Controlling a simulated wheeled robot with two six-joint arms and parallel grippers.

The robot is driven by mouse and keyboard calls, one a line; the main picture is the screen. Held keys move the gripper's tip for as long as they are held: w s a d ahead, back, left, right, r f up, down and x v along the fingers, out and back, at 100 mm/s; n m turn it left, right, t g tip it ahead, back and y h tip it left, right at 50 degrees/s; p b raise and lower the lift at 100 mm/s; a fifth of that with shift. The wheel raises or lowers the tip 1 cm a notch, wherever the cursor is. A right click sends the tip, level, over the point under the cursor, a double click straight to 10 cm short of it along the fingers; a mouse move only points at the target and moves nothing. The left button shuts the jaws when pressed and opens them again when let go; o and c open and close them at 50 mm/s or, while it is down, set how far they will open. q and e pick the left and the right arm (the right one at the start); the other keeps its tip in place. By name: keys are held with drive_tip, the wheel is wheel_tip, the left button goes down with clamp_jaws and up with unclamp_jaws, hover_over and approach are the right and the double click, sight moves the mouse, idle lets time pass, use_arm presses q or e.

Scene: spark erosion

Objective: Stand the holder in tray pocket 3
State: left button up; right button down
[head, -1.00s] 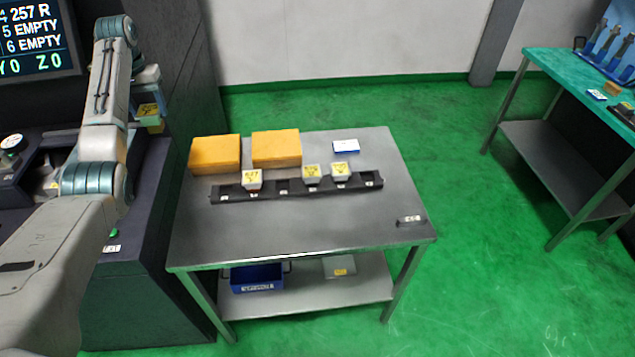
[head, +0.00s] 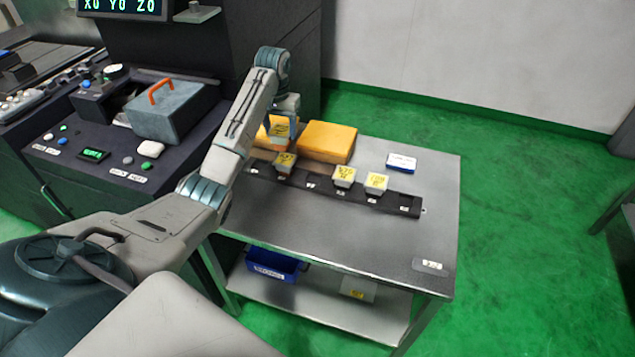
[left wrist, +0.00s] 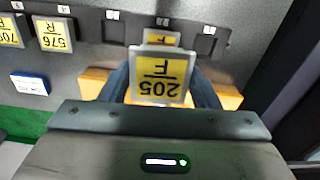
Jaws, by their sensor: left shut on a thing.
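My left gripper (head: 282,117) is shut on a grey holder with a yellow label (head: 280,127), held above the back left of the table. In the left wrist view the holder (left wrist: 160,76) reads 205 F, upside down, between the fingers. The long black tray (head: 328,188) lies below. Its empty pocket (head: 312,182), third from the left, lies between a seated holder (head: 284,163) on the left and two seated holders (head: 344,176) (head: 376,184) on the right. In the wrist view this empty pocket (left wrist: 115,27) shows left of the held holder. The right gripper is not in view.
Orange blocks (head: 327,142) stand behind the tray, one partly hidden by my arm. A blue-and-white box (head: 401,162) lies at the back right. The table front (head: 350,235) is mostly clear. A blue bin (head: 270,264) sits on the lower shelf.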

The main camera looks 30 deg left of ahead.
use_arm(q)
drive_tip(key=s+d+f, duration=0.4)
drive_tip(key=s+f, duration=0.3)
drive_tip(key=s, duration=0.4)
drive_tip(key=shift+m, duration=0.3)
drive_tip(key=w+d+f+p, duration=0.1)
drive_tip(key=w, duration=0.4)
drive_tip(key=w+d+f+p, duration=0.1)
drive_tip(key=w+d+p, duration=0.1)
drive_tip(key=w, duration=0.2)
drive_tip(key=w+d+f+p, duration=0.1)
drive_tip(key=w+f+p, duration=0.1)
drive_tip(key=w, duration=0.3)
drive_tip(key=shift+w+d+f, duration=0.1)
drive_tip(key=shift+w+d, duration=0.2)
drive_tip(key=shift+w, duration=0.05)
drive_tip(key=shift+f, duration=0.35)
drive_tip(key=shift+f, duration=0.1)
drive_tip(key=o, duration=1.2)
drive_tip(key=shift+o, duration=1.2)
